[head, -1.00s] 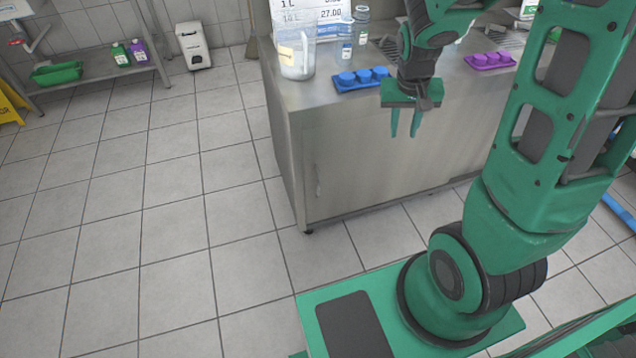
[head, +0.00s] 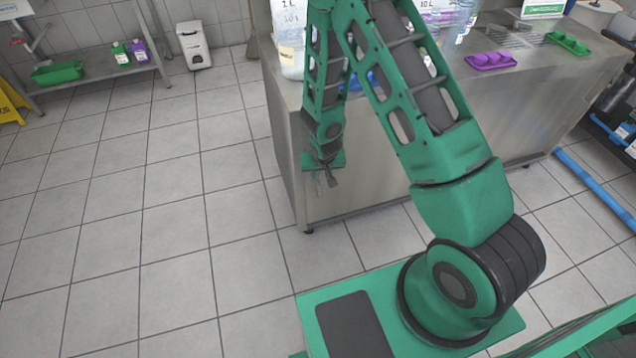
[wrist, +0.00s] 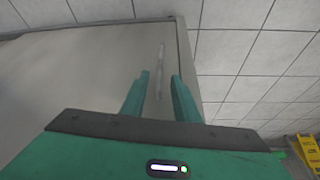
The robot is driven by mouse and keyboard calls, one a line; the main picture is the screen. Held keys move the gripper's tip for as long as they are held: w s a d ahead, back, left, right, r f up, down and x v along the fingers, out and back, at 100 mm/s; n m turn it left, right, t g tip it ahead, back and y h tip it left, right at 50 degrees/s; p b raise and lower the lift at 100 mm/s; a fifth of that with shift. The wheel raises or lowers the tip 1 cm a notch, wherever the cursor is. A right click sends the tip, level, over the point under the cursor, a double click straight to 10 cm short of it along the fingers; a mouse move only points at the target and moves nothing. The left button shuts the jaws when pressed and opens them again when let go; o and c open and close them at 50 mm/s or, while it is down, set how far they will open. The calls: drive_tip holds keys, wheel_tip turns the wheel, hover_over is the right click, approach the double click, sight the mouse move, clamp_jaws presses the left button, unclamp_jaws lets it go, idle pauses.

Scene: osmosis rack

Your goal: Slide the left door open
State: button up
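The left door (head: 375,165) is a plain grey steel panel on the front of the counter. It also shows in the wrist view (wrist: 80,85). Its slim upright handle (wrist: 160,70) is near the door's edge, in line with the gap between my fingers. My gripper (head: 324,183) is in front of the door's left part and hides the handle in the head view. In the wrist view my two green fingers (wrist: 159,92) are apart, with the handle seen between and beyond them. I cannot tell whether they touch it. The door looks closed.
Jugs, bottles and a purple mould (head: 490,60) stand on the steel counter top. The tiled floor (head: 150,220) left of the counter is clear.

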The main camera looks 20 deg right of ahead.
sight(319, 181)
drive_tip(key=x, duration=1)
drive_tip(key=shift+w+f, duration=0.15)
drive_tip(key=shift+f, duration=0.2)
clamp_jaws()
